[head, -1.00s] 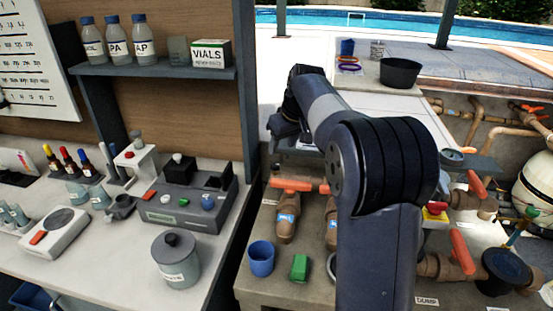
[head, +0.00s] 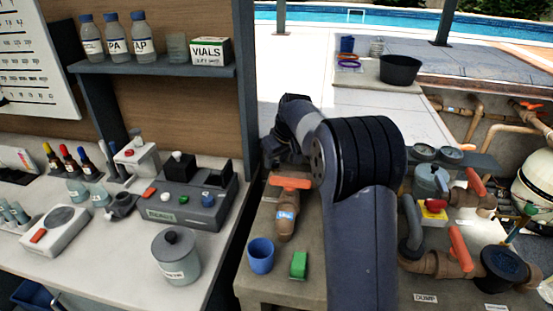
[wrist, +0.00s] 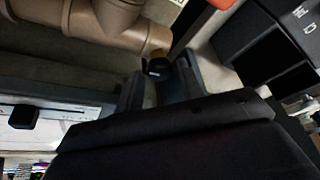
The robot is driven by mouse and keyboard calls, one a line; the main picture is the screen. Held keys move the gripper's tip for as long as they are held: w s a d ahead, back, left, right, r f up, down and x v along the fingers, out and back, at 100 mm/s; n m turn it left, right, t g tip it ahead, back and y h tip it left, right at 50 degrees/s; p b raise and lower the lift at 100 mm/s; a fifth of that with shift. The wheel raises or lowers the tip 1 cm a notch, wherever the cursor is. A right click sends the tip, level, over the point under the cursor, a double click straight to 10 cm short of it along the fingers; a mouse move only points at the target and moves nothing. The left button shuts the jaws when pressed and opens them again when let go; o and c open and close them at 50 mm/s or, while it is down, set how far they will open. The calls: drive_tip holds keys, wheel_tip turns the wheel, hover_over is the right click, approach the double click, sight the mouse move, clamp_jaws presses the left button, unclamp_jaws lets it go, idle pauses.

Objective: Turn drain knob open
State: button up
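A small black knob (wrist: 158,67) with a brass-coloured neck sits at the end of a brown pipe fitting (wrist: 118,22) in the wrist view. It looks like the drain knob, but I see no label on it. My gripper (wrist: 160,86) shows there with its two dark fingers apart, and the knob appears at or just beyond their tips. I cannot tell whether they touch it. In the head view my arm hides the fingertips and I cannot make out the knob.
An orange-handled brown valve (head: 287,208) stands left of my arm, near a blue cup (head: 261,256) and a green block (head: 299,265). Another orange-handled valve (head: 459,250) and a grey hose (head: 411,226) stand to the right. The meter console (head: 187,200) is on the left counter.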

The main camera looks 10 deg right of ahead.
drive_tip(key=c, duration=0.7)
